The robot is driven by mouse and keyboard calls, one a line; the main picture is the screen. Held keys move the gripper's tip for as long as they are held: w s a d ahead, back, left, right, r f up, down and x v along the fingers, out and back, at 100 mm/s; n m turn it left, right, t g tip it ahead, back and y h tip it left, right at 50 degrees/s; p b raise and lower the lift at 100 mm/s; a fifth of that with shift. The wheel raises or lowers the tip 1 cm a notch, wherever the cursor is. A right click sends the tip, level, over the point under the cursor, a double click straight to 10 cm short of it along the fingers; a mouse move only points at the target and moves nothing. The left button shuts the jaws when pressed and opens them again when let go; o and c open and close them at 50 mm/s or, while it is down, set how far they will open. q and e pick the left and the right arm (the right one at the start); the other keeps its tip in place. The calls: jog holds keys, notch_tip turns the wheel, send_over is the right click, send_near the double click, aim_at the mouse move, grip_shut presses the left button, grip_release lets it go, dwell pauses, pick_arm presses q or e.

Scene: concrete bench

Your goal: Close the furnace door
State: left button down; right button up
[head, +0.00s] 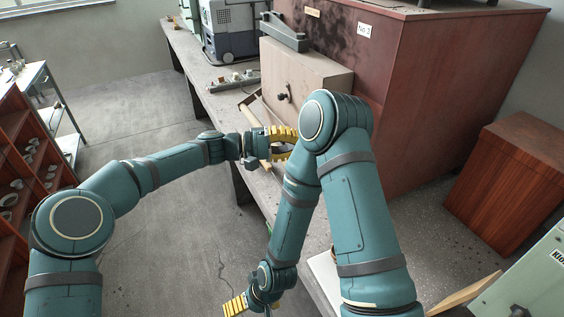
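A tan box-shaped part (312,75) with a dark knob (283,97) stands on the bench against a large reddish-brown cabinet (430,80) labelled No 3. It may be the furnace; I cannot tell for sure which panel is its door or how far it stands open. My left gripper (284,143) has its yellow fingers apart, over the bench edge and nearer to me than the knob, touching nothing that I can make out. My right gripper (250,304) is low at the bottom edge, away from the tan part; its fingers are partly cut off or hidden.
Tools and a power strip (235,82) lie on the narrow bench (198,62). A grey-blue machine (233,30) stands farther back. A wooden cabinet (510,185) and a green panel (530,275) are at right. Shelves (30,150) stand at left. The floor between is clear.

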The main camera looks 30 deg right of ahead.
pick_arm(q)
jog(key=s+a, duration=0.5)
jog(key=a, duration=0.1)
jog(key=s+a+f+n+t+y, duration=0.1)
jog(key=a+f+t+y, duration=0.15)
jog(key=a+f, duration=0.4)
jog(key=s+a+f+n+t+y, duration=0.1)
jog(key=a+f+n+y, duration=0.2)
jog(key=f, duration=0.7)
jog(key=s+a+f+t+y, duration=0.1)
jog(key=a+f+t+y, duration=0.1)
jog(key=a+f, duration=0.5)
jog(key=s+a+f+n+t+y, duration=0.1)
jog(key=s+a+f, duration=0.3)
jog(key=a, duration=0.5)
jog(key=s+a+f+n+t+y, duration=0.1)
jog(key=s+a+f+y, duration=0.3)
jog(key=a, duration=0.6)
jog(key=shift+s+a+f+t+p, duration=0.3)
jog(key=shift+s+f+t, duration=0.35)
jog(key=shift+t, duration=0.2)
jog(key=shift+d, duration=0.1)
